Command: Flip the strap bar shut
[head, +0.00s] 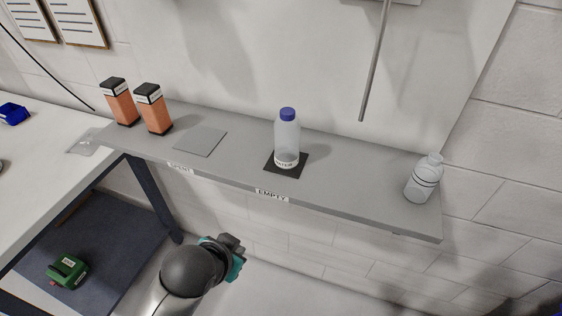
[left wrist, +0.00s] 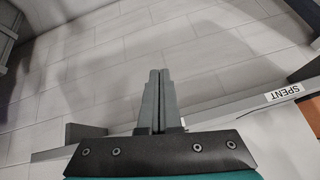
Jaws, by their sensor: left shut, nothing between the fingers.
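A thin grey rod (head: 376,62) hangs down at a slight tilt in front of the white wall, from a pale fixture (head: 395,2) cut by the top edge of the head view. It may be the strap bar, but I cannot tell for sure. My left gripper (head: 233,243) is below the front edge of the shelf, well apart from the rod. In the left wrist view its two fingers (left wrist: 160,76) are pressed together with nothing between them. My right gripper is not in view.
The grey shelf (head: 345,184) bears two orange containers (head: 121,107), a grey pad (head: 200,142), a blue-capped bottle (head: 287,135) on a dark mat, and a clear bottle (head: 424,180) at the right end. A white table (head: 40,165) stands left. Wall space around the rod is clear.

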